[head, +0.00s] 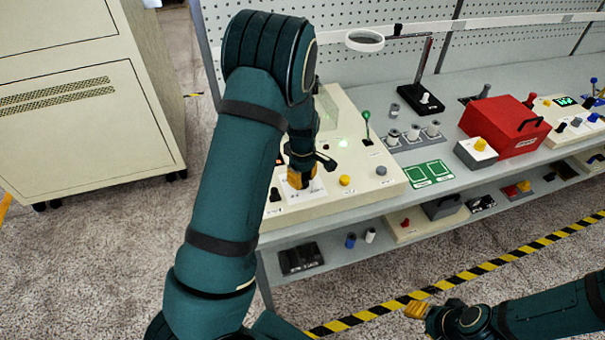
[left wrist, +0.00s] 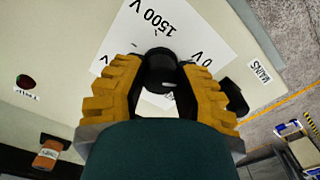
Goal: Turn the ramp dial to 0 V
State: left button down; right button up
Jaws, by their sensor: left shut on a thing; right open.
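The ramp dial (left wrist: 160,70) is a black knob with a short white mark, on a white scale plate (left wrist: 203,30). In the left wrist view "1500 V" reads upside down above the knob; the other numbers are partly covered. My left gripper (left wrist: 157,84) is shut on the knob, one yellow finger on each side. In the head view my left gripper (head: 300,180) is over the scale plate (head: 316,190) on the cream panel (head: 390,187) and hides the knob. My right gripper (head: 418,309) is open, low at the lower right, away from the bench.
A black mains switch (left wrist: 234,97) stands close beside my left gripper. A yellow button (head: 345,180) and a green lever (head: 366,126) are on the same panel. Grey spindles (head: 413,133), a magnifier (head: 365,41) and a red box (head: 503,127) are further right on the bench.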

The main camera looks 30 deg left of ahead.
aim_at(302, 178)
pick_arm(q)
jog(key=shift+s+f+n+p, duration=0.1)
jog(key=shift+n+p, duration=0.6)
jog(key=shift+n, duration=0.8)
jog(key=c, duration=0.6)
grip_release()
notch_tip(302, 178, up, 12)
jog(key=shift+r, duration=0.1)
